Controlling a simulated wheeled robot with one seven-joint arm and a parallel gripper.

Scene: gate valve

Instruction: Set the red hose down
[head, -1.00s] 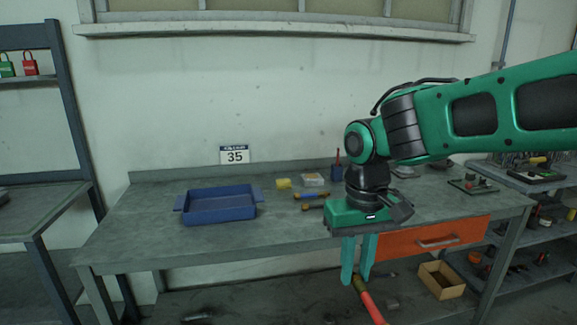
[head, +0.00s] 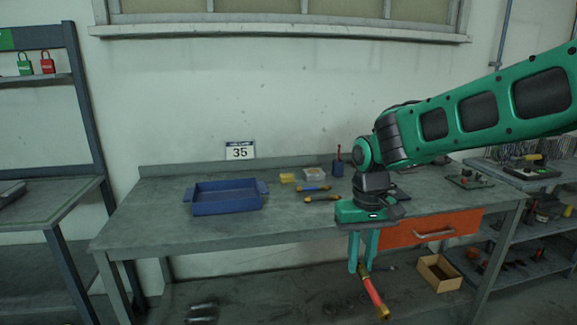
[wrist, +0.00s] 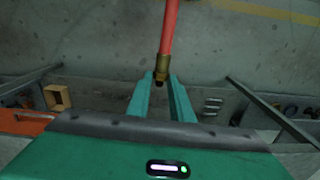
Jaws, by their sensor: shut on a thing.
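The red hose (head: 374,291) is short, with brass ends, and hangs at a slant in front of the workbench, below its top. My gripper (head: 360,271) points down and is shut on the hose near its upper brass end. In the wrist view the red hose (wrist: 169,30) runs up out of the picture, and its brass end sits between the green fingertips of my gripper (wrist: 161,78). The workbench (head: 160,222) stands behind the hose.
A blue tray (head: 227,207) stands on the bench at left, with bare top around it. Two hand tools (head: 322,198) lie further right. An orange drawer (head: 440,230) is behind my gripper. An open cardboard box (head: 438,277) sits low at right.

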